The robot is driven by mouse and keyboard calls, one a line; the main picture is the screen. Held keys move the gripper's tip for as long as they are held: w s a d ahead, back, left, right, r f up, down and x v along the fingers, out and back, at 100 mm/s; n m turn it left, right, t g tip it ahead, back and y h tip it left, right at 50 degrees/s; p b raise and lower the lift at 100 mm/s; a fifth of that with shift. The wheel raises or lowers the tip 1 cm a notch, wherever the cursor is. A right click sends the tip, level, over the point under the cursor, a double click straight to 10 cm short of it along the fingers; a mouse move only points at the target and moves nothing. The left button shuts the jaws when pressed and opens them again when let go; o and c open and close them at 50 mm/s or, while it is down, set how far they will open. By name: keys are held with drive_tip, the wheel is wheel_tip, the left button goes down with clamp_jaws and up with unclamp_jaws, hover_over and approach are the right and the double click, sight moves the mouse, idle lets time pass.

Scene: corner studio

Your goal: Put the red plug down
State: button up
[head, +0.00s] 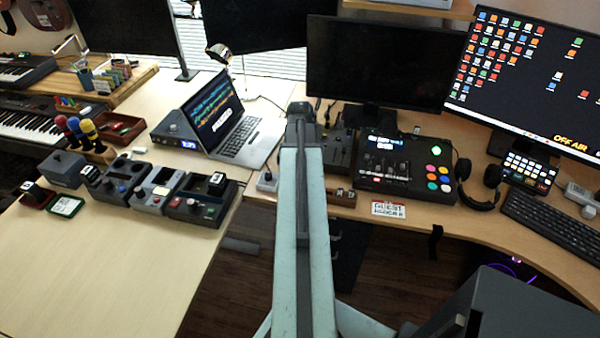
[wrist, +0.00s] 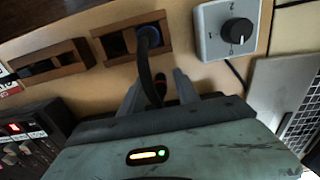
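In the wrist view, my gripper (wrist: 159,82) has its two grey fingers spread apart. A small red piece (wrist: 161,84), likely the red plug, shows between them, partly behind a black cable. I see a gap on each side of it, and most of it is hidden. A blue-ringed plug (wrist: 150,36) sits in a slot of a brown wooden holder (wrist: 108,46), and the black cable runs from it between the fingers. In the head view, the holder (head: 341,198) is on the desk's front edge; my arm hides the gripper.
A grey knob box (wrist: 227,28) stands close to the holder, with the laptop (head: 232,120) beyond. A mixer (head: 400,165) with coloured buttons and a small sign (head: 388,209) lie on the other side. The left table has bare wood at its front.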

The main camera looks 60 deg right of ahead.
wheel_tip(320, 180, up, 13)
drive_tip(key=p, duration=1.3)
drive_tip(key=shift+w+r, duration=0.1)
drive_tip(key=w+a+n, duration=0.4)
drive_tip(key=w+a, duration=0.5)
drive_tip(key=a, duration=0.4)
drive_tip(key=w+a+n, duration=0.4)
drive_tip(key=w+a, duration=0.5)
drive_tip(key=a, duration=0.3)
drive_tip(key=w+a+n, duration=0.1)
drive_tip(key=a+n, duration=0.2)
drive_tip(key=a, duration=0.9)
drive_tip(key=w+a+n, duration=0.2)
drive_tip(key=a+n, duration=0.1)
drive_tip(key=a, duration=1)
drive_tip(key=shift+w, duration=0.3)
